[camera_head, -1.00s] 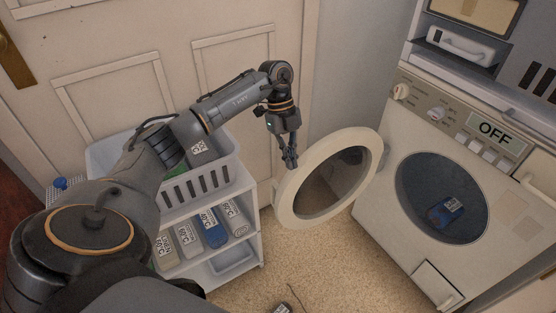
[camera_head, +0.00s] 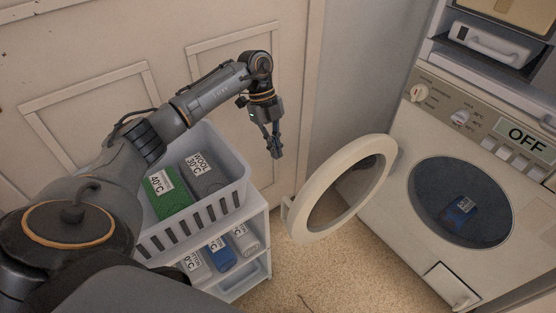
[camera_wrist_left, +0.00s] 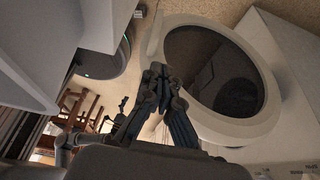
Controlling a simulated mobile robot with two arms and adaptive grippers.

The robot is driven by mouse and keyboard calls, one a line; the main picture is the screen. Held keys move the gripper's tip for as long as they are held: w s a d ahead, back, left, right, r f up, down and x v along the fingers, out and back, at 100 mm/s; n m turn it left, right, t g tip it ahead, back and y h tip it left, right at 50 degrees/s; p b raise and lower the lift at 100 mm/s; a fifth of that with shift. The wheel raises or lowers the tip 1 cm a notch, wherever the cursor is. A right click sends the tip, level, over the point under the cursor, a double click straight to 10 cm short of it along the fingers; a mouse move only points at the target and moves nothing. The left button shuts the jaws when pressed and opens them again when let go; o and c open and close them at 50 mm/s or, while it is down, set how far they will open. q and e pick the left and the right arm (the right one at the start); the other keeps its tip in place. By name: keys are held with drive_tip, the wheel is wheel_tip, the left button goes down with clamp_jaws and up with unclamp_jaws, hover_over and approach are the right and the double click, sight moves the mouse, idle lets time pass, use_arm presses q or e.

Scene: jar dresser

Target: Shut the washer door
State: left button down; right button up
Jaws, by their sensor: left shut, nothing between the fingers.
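The washer (camera_head: 425,137) stands at the right with its round opening uncovered. A blue labelled item (camera_head: 459,209) lies inside the drum. The washer door (camera_head: 378,150), a cream ring around dark glass, hangs wide open to the left of the opening. My left gripper (camera_head: 276,153) is shut and empty, to the left of the door and near its upper left rim, apart from it in the head view. In the left wrist view the door (camera_wrist_left: 270,85) fills the right side, close beyond the fingers.
A white basket (camera_head: 238,190) with green and grey labelled items sits on a white shelf unit (camera_head: 262,205) holding several labelled items, left of the door. A panelled wall is behind my arm. Carpet (camera_head: 330,268) is clear below the door.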

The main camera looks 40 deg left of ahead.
use_arm(q)
drive_tip(key=s+d+f+b, duration=0.1)
drive_tip(key=s+d+f, duration=0.1)
drive_tip(key=d+f, duration=0.5)
drive_tip(key=shift+s+f, duration=0.35)
drive_tip(key=shift+f, duration=0.25)
use_arm(e)
drive_tip(key=v, duration=0.3)
drive_tip(key=w+v, duration=0.1)
drive_tip(key=v, duration=0.1)
drive_tip(key=shift+s+d+r, duration=0.1)
drive_tip(key=shift+d+r, duration=0.05)
drive_tip(key=shift+r, duration=0.25)
